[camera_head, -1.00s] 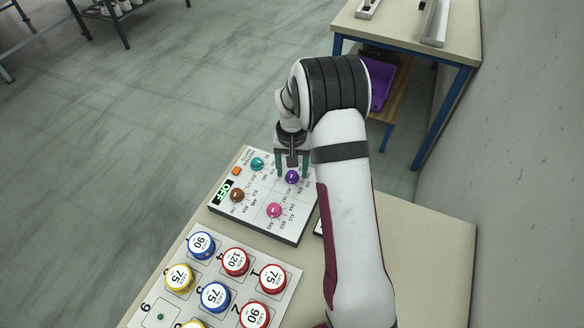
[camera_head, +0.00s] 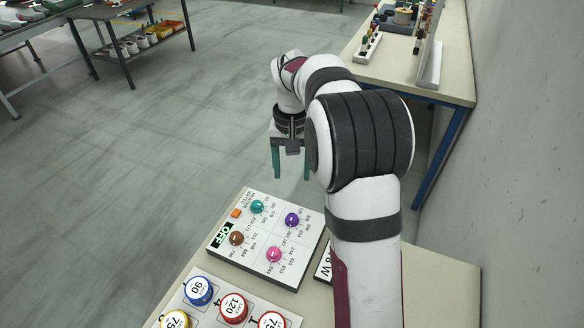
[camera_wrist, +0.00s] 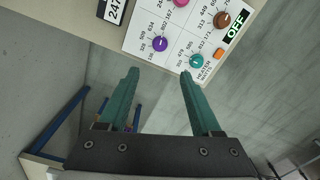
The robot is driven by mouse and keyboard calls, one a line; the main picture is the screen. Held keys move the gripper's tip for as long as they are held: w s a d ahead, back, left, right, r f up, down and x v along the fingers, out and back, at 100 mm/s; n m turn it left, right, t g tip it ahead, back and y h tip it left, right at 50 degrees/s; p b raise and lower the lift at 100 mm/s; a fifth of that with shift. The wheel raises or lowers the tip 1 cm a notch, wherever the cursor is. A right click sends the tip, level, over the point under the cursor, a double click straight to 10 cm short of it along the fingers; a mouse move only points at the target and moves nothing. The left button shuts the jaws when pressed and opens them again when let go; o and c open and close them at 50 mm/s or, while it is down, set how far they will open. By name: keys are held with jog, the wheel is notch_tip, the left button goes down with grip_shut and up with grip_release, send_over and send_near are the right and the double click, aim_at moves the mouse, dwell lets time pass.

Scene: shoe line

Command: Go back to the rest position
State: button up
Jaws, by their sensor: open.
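My gripper (camera_head: 291,165) is open and empty, raised beyond the far edge of the control panel in the head view. In the wrist view my gripper (camera_wrist: 160,80) shows two teal fingers set wide apart with nothing between them. The white control panel (camera_head: 285,202) lies on the near table with teal, purple, brown and pink knobs, an orange button and a display reading OFF.
Several numbered round pieces, such as the blue one marked 90 (camera_head: 198,290), sit on a white board at the near left. A back table (camera_head: 440,84) with blue legs carries tools. A rack with shoes (camera_head: 143,42) stands far left. Open floor lies left of my arm.

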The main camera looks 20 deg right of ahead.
jog(key=s+a+r+y, duration=0.1)
jog(key=s+a+r, duration=0.3)
jog(key=s, duration=0.6)
jog(key=s+a+r, duration=0.1)
jog(key=s+a, duration=0.4)
jog(key=s, duration=0.6)
jog(key=s+a+f, duration=0.3)
jog(key=s, duration=0.7)
jog(key=shift+y, duration=0.4)
jog(key=shift+d, duration=0.1)
